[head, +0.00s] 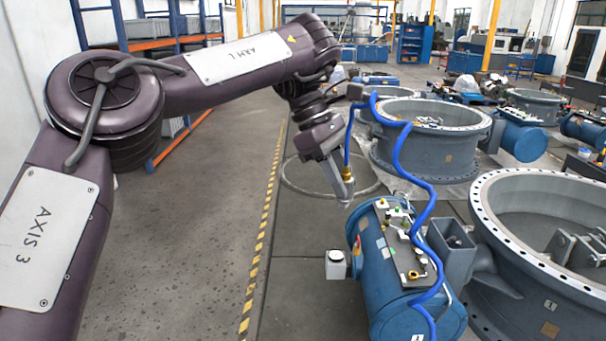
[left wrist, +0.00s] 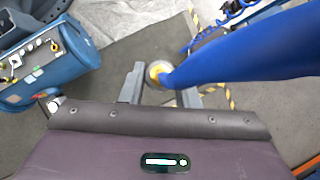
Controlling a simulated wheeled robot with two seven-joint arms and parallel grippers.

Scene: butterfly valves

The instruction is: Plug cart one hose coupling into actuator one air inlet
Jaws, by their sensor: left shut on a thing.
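My left gripper (head: 347,192) is shut on the brass hose coupling (head: 348,173), with the blue hose (head: 398,150) running up from it, looping over and hanging down to the right. In the left wrist view the coupling (left wrist: 157,73) sits between the two grey fingers (left wrist: 160,88), and the hose (left wrist: 245,52) crosses to the upper right. The blue actuator (head: 378,285) lies below and right of the gripper, apart from it. Its top panel (head: 400,243) carries several small fittings; I cannot tell which is the air inlet. The actuator (left wrist: 45,75) also shows at left in the wrist view. My right gripper is out of view.
A large grey valve ring (head: 490,215) stands right of the actuator, and another (head: 430,150) stands behind. A small white container (head: 336,264) is at the actuator's left. The floor left of the yellow-black stripe (head: 262,235) is clear. Blue shelving (head: 150,45) stands at the back left.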

